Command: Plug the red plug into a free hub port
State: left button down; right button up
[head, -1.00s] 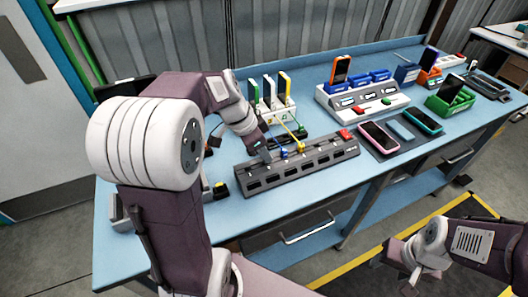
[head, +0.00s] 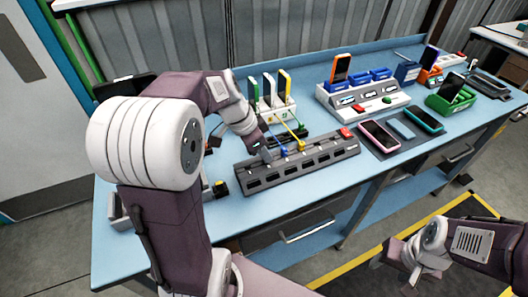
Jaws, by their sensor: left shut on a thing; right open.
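The grey hub (head: 318,163) is a long bar with a row of dark ports, lying on the blue bench. A blue plug (head: 284,152) and a yellow plug (head: 302,146) with cords sit at its back side. My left gripper (head: 266,156) is at the left part of the hub, pointing down, close above or at the ports. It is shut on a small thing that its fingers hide. I cannot make out a red plug. My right gripper (head: 392,258) is open and empty, low at the right, away from the bench top.
A red switch (head: 346,132) is at the hub's right end. A white charger stand (head: 270,112) is behind the hub. Phones (head: 378,135) lie on a dark mat to the right. A white device with blue bins (head: 360,100) stands behind.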

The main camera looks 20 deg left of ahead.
pick_arm(q)
jog(key=shift+f+b, duration=0.3)
jog(key=shift+f, duration=0.15)
dwell(0.4)
jog(key=c, duration=0.9)
grip_release()
jog(key=shift+c, duration=0.2)
jog(key=shift+r, duration=0.1)
notch_tip(320, 180, up, 7)
jog(key=p, duration=0.6)
